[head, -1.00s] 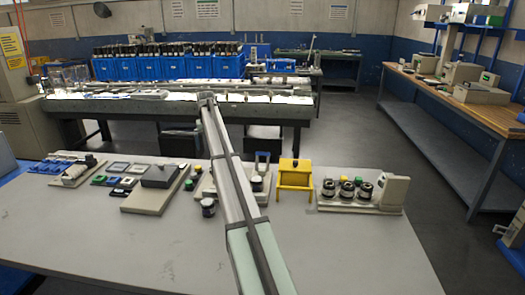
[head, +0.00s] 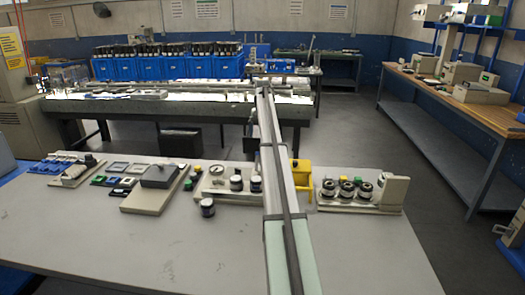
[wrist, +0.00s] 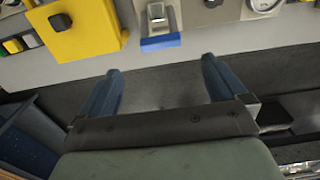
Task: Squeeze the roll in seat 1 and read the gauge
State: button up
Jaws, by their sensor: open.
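In the head view a round white dial gauge (head: 216,170) stands on a pale base. Two dark rolls with pale tops, one at the left (head: 237,183) and one at the right (head: 256,184), stand beside it. Another dark roll (head: 207,207) stands in front of the base. Several more rolls (head: 347,188) stand on a pale stand at the right. No seat number is readable. My gripper (wrist: 161,75) is open and empty in the wrist view, its blue fingers apart. Part of the gauge (wrist: 263,4) shows at the wrist view's top right edge.
My arm crosses the head view and partly hides a yellow stand (head: 302,182). The yellow stand (wrist: 75,30) and a blue-fronted fixture (wrist: 160,42) lie beyond my fingers. A grey block (head: 158,176) stands left of the gauge. The front of the table (head: 110,240) is clear.

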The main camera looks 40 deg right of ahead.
notch_tip(320, 180, down, 9)
jog(key=shift+f, duration=0.1)
dwell(0.3)
jog(key=c, duration=1.5)
jog(key=shift+a, duration=0.1)
